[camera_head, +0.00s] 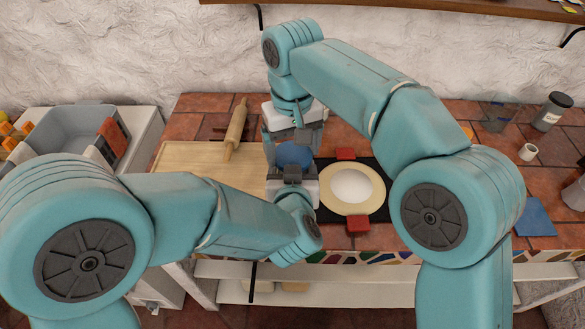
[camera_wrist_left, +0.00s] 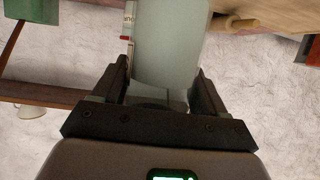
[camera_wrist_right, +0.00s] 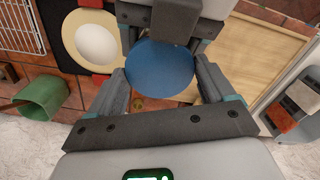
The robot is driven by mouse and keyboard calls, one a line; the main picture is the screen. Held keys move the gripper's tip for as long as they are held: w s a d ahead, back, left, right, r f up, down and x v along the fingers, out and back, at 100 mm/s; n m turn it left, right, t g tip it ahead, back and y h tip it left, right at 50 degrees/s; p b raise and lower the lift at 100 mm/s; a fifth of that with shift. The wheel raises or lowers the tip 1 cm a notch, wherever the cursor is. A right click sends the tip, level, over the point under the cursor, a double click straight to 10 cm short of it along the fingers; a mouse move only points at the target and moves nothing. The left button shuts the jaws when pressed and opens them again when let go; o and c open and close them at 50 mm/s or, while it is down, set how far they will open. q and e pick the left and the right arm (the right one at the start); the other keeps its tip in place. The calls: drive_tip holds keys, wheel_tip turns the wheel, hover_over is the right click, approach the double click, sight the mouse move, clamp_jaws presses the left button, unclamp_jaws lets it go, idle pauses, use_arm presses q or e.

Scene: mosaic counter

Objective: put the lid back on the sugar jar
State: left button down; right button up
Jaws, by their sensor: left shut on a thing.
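The sugar jar (camera_head: 351,187) appears as an open cream rim around a white middle on a black mat; it also shows in the right wrist view (camera_wrist_right: 95,42). A round blue disc, seemingly the lid (camera_wrist_right: 160,70), is between my grippers to the left of the jar (camera_head: 294,155). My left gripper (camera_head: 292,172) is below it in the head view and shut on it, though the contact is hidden. My right gripper (camera_wrist_right: 160,68) comes from above, one finger on each side of the disc; I cannot tell whether it grips. The left wrist view hardly shows the disc.
Red pieces (camera_head: 357,223) flank the jar. A wooden board (camera_head: 185,165) with a rolling pin (camera_head: 236,129) is at left, beyond it a grey bin (camera_head: 75,138). A dark-lidded container (camera_head: 552,111), white cup (camera_head: 528,152) and blue cloth (camera_head: 535,215) are at right.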

drive_tip(key=c, duration=0.6)
drive_tip(key=shift+o, duration=0.2)
drive_tip(key=shift+m, duration=0.7)
drive_tip(key=o, duration=1)
drive_tip(key=shift+o, duration=0.2)
wheel_tip(320, 180, up, 8)
drive_tip(key=shift+f, duration=0.25)
